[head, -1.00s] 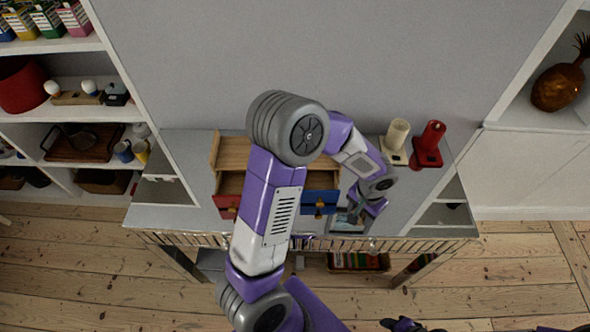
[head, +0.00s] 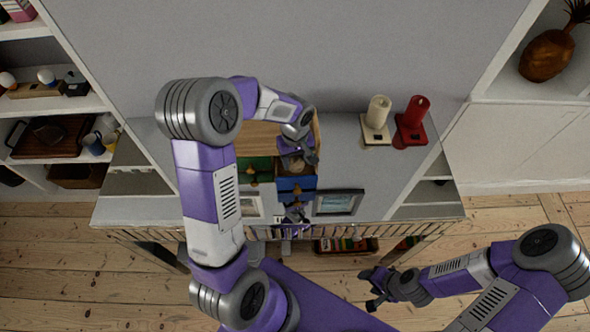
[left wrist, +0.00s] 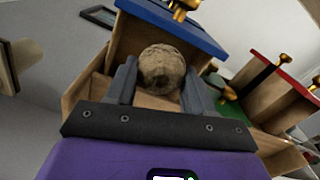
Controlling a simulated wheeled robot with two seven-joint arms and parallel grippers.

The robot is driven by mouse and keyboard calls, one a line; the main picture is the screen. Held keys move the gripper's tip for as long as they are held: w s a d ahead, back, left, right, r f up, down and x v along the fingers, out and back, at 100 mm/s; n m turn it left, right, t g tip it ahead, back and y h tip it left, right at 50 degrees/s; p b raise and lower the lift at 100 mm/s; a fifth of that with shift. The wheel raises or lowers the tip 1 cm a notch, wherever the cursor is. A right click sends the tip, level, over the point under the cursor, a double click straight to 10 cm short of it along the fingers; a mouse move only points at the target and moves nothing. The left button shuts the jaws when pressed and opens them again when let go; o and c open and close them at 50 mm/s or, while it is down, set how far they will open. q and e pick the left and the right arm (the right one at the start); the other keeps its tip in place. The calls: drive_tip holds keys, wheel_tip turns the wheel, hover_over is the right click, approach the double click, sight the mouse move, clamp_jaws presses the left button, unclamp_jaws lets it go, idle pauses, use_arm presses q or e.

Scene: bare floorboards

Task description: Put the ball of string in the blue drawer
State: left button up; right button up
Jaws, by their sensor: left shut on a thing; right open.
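My left gripper (head: 299,160) is shut on the ball of string (left wrist: 162,68), a round brownish ball between its two fingers in the left wrist view. In the head view the ball is mostly hidden by the gripper. The blue drawer (head: 296,184) is pulled out of a small wooden chest. Its blue front (left wrist: 170,22) and bare wooden inside show behind the ball in the left wrist view. The ball is at the open drawer; I cannot tell how deep it sits. My right gripper (head: 377,287) is open and empty, low in front of the table.
A green drawer (head: 254,172) is open beside the blue one; a red front (left wrist: 278,72) shows in the left wrist view. Picture frames (head: 338,203) stand near the table's front edge.

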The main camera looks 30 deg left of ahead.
sight(295, 169)
use_arm(q)
drive_tip(key=shift+f+b, duration=0.4)
drive_tip(key=shift+f, duration=2.3)
drive_tip(key=shift+f, duration=0.2)
drive_tip(key=o, duration=1)
drive_tip(key=shift+r, duration=0.15)
